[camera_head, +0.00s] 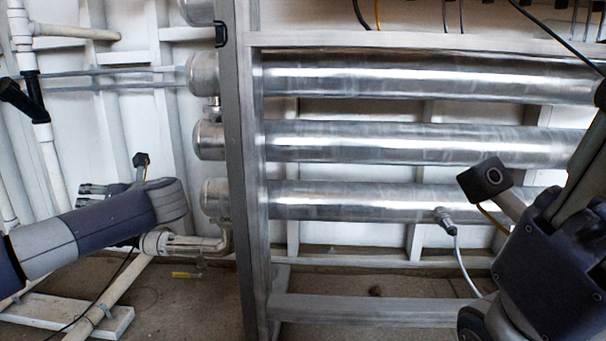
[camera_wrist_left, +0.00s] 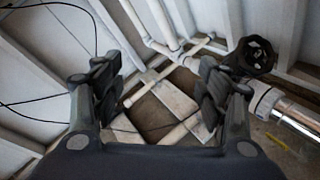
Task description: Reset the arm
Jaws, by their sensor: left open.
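My left arm (camera_head: 100,230) comes in from the left in the head view, raised in front of the pipes. Its gripper (camera_head: 98,198) is partly hidden behind the arm. In the left wrist view the left gripper (camera_wrist_left: 158,90) has its two dark fingers wide apart, with nothing between them. White pipes and the floor show beyond the gap. My right arm (camera_head: 550,265) is at the right edge of the head view, in front of the metal tubes. Its fingers are not clearly seen.
Shiny horizontal tubes (camera_head: 400,142) lie behind a grey metal frame (camera_head: 248,180). A black handwheel (camera_wrist_left: 255,55) shows right of the fingers in the wrist view. White pipes (camera_head: 52,165) stand at the left. A cable (camera_head: 462,262) hangs from the lowest tube.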

